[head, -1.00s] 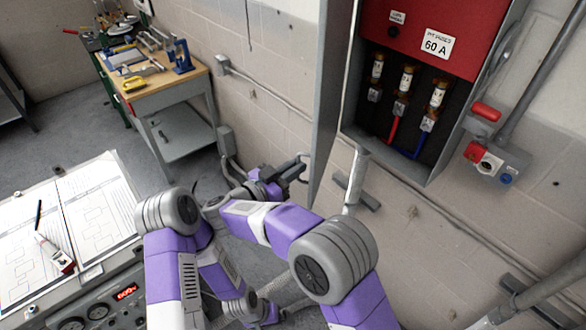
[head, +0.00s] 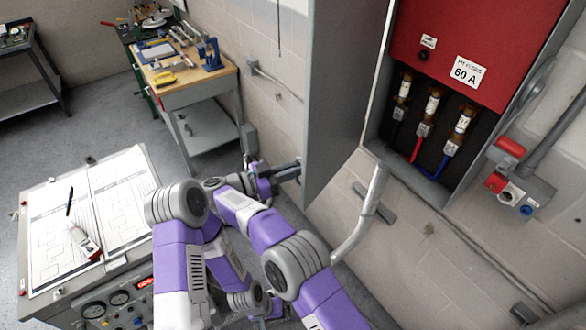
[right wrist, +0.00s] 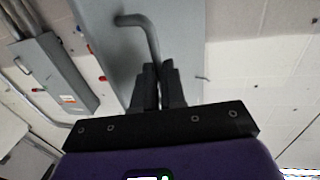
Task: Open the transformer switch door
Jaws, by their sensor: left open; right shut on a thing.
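The grey switch door (head: 345,85) stands swung open to the left of the transformer switch box (head: 432,188) in the head view, its inner face showing. My right gripper (head: 290,171) is at the door's lower outer edge. In the right wrist view my right gripper (right wrist: 158,78) is shut on the bent bar handle (right wrist: 150,35) on the door's outer face (right wrist: 184,45). The head view hides the handle behind the door. My left gripper (head: 275,311) is low in the head view, away from the door, partly hidden by my arms; it is open.
The open box shows a red panel (head: 440,40) and three fuses (head: 433,103) with coloured cables. A conduit (head: 362,225) runs below it. A control desk (head: 140,165) stands at left, a workbench (head: 222,83) behind. Floor between them is clear.

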